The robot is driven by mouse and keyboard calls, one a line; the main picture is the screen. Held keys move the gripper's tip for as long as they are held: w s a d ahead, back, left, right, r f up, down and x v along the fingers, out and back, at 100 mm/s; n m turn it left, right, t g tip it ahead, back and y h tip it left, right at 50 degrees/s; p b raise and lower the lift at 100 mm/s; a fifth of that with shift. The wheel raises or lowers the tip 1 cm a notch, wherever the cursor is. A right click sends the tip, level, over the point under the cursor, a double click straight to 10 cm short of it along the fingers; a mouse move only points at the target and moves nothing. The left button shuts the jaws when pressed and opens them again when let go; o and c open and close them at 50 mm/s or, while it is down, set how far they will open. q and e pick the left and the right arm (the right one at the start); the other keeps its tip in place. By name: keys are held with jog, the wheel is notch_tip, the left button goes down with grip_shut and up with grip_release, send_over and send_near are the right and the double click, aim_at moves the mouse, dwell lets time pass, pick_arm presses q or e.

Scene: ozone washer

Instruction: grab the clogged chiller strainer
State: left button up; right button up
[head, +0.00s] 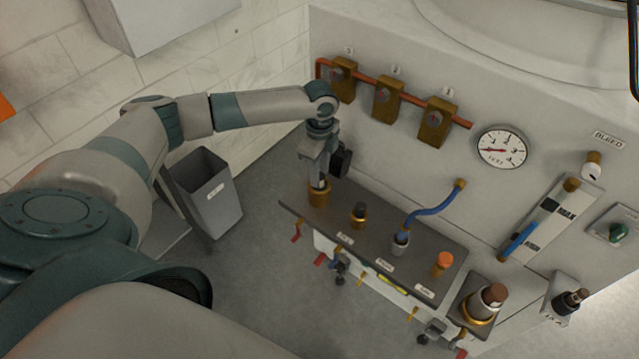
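My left gripper (319,184) points down at the left end of the dark bench top (380,240), right over a brass collar (319,197). Its fingertips are at the collar's mouth. Whether they are closed on a strainer there is too small to tell. The labels in front are unreadable, so I cannot tell which fitting holds the clogged chiller strainer. My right gripper is out of view.
A grey bin (208,195) stands on the floor left of the bench. A copper pipe with brass valves (387,100) and a gauge (502,147) are on the wall behind. A larger brown-topped fitting (486,302) sits at right. Red-handled valves (297,231) stick out in front.

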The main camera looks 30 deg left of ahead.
pick_arm(q)
jog(key=shift+f, duration=1.05)
grip_shut()
jog(key=shift+r, duration=0.2)
